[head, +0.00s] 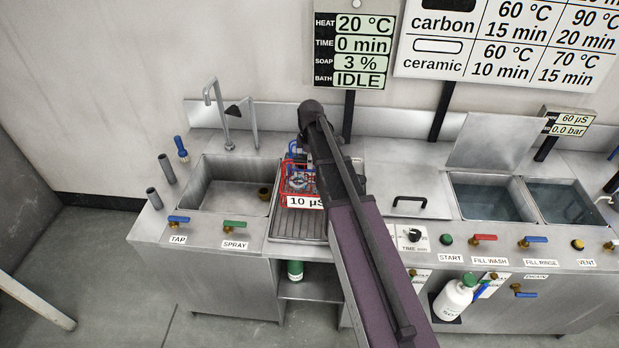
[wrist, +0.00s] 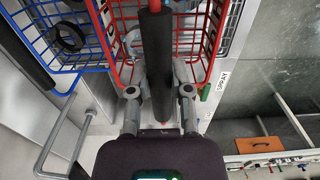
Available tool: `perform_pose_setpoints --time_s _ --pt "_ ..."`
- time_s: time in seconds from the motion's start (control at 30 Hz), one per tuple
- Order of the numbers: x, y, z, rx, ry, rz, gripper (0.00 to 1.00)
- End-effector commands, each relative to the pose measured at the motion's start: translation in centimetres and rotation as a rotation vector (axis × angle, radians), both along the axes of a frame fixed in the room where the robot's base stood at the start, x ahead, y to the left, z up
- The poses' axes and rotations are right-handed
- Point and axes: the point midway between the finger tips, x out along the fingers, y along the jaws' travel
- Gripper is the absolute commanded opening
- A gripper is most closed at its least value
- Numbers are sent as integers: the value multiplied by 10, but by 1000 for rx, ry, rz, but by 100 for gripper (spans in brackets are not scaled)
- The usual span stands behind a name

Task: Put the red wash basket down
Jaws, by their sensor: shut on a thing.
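The red wash basket (head: 284,184) is at the ribbed drainboard (head: 298,228), right of the sink, in the head view. It is a wire basket and shows large in the wrist view (wrist: 119,42). A dark upright bar, seemingly its handle (wrist: 154,60), lies between the fingers of my gripper (wrist: 158,93). My gripper is shut on the basket. In the head view my arm hides the gripper and the basket's right side. I cannot tell whether the basket's base touches the drainboard.
A blue wire basket (wrist: 95,67) with a dark ring (wrist: 69,37) is close beside the red one. The sink (head: 228,195) is left, with taps behind it. A closed lid with a black handle (head: 409,199) and open water tanks (head: 490,200) are right.

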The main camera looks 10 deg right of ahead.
Motion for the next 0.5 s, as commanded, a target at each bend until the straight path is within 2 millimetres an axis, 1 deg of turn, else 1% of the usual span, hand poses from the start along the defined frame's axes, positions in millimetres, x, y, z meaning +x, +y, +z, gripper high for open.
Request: perform_pose_setpoints --time_s 0.03,0.2,0.5 --pt "0 0 -7 0 0 0 0" --pt "0 0 -14 0 0 0 0" --pt "0 1 -15 0 0 1 0"
